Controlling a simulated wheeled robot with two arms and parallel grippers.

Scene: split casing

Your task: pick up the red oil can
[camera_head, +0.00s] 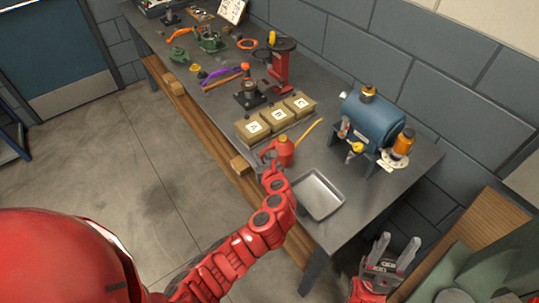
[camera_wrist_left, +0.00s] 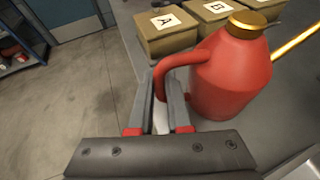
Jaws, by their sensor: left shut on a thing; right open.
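The red oil can (camera_head: 285,150) is at the front edge of the workbench, left of the metal tray. It has a brass cap and a long yellow spout pointing up and to the right. In the left wrist view the can (camera_wrist_left: 230,80) looks upright, with its curved handle on the left. My left gripper (camera_head: 269,165) is shut on this handle, which runs between its fingers in the wrist view (camera_wrist_left: 160,105). I cannot tell whether the can's base touches the bench. My right gripper (camera_head: 391,252) is open and empty, off the bench at lower right.
The empty metal tray (camera_head: 318,194) lies right of the can. Several lettered boxes (camera_head: 275,116) stand just behind it. A blue tank machine (camera_head: 372,120) is at the bench's right end, and a red press (camera_head: 281,66) stands further back. Tools crowd the far end.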

